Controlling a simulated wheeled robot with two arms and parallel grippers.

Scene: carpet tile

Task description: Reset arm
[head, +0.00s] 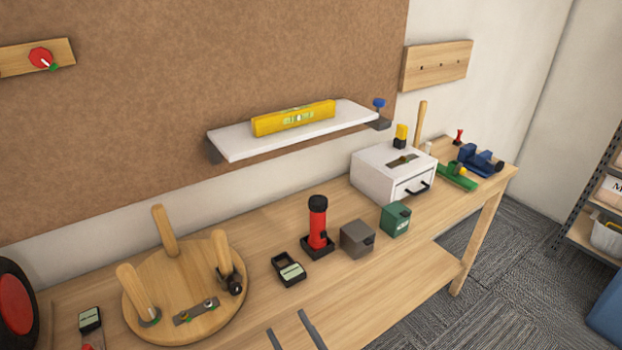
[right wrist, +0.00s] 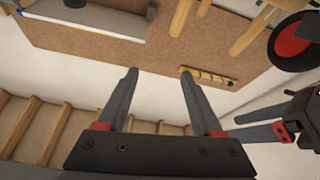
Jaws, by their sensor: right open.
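My right gripper (head: 292,332) shows at the bottom edge of the head view. Its two dark fingers are apart, with nothing between them, in front of the workbench's near edge. In the right wrist view the same gripper (right wrist: 159,85) is open and empty. What looks like my left gripper (right wrist: 255,127) comes in at the right edge of the right wrist view. Its finger spacing is unclear, and it does not show in the head view.
The workbench (head: 275,312) carries a round wooden board (head: 215,322), a red flashlight (head: 317,225), a grey box (head: 357,239), a green box (head: 396,219) and a white drawer box (head: 375,180). A wall shelf (head: 235,143) holds a yellow level (head: 293,118).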

